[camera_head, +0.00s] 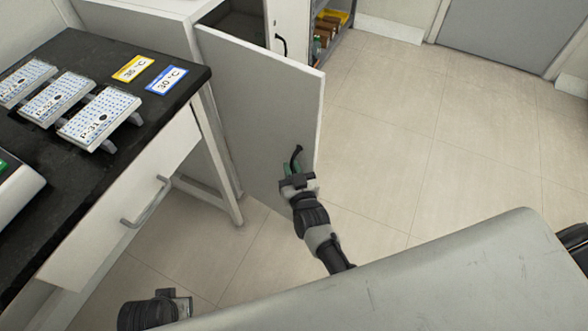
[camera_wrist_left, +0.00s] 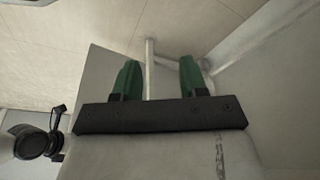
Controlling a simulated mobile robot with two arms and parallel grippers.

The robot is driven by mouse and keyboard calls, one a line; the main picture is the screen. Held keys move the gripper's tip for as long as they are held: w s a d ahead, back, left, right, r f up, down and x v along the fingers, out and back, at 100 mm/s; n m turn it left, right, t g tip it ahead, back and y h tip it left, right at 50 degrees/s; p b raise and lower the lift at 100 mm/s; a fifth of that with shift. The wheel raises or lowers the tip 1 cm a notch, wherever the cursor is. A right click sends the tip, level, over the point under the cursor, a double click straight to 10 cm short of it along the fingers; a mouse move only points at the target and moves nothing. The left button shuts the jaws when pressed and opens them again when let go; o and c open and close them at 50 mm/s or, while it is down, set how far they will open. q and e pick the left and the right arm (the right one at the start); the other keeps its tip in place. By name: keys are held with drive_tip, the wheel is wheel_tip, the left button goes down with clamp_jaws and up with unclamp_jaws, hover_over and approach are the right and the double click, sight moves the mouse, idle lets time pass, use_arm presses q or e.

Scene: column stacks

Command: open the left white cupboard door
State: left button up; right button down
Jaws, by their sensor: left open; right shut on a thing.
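The left white cupboard door (camera_head: 262,115) is swung out from the cupboard, hinged at its left edge. A dark gap of the cupboard's inside (camera_head: 238,22) shows behind its top edge. A black curved handle (camera_head: 297,154) stands near the door's free right edge. My right gripper (camera_head: 296,172) is at this handle, its green fingers shut on it; the exact contact is partly hidden. My left gripper (camera_head: 165,308) is low at the left, away from the door. In the left wrist view its green fingers (camera_wrist_left: 160,78) are apart, with nothing held.
The other cupboard door (camera_head: 289,20) has its own black handle (camera_head: 281,43). A black-topped bench (camera_head: 60,185) with labelled plates (camera_head: 100,118) and a drawer handle (camera_head: 146,203) stands at the left. An open shelf (camera_head: 344,32) is farther back. Floor (camera_head: 400,130) on the right is clear.

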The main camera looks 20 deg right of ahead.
drive_tip(key=shift+w+r, duration=0.15)
drive_tip(key=shift+r, duration=0.05)
drive_tip(key=c, duration=1.2)
unclamp_jaws()
drive_tip(key=shift+a+f, duration=0.1)
drive_tip(key=shift+a, duration=0.05)
drive_tip(key=shift+s, duration=0.25)
use_arm(q)
wheel_tip(320, 180, down, 7)
drive_tip(key=s+p, duration=0.1)
drive_tip(key=p, duration=0.1)
drive_tip(key=shift+r, duration=0.15)
use_arm(e)
drive_tip(key=s, duration=1)
drive_tip(key=shift+s, duration=0.2)
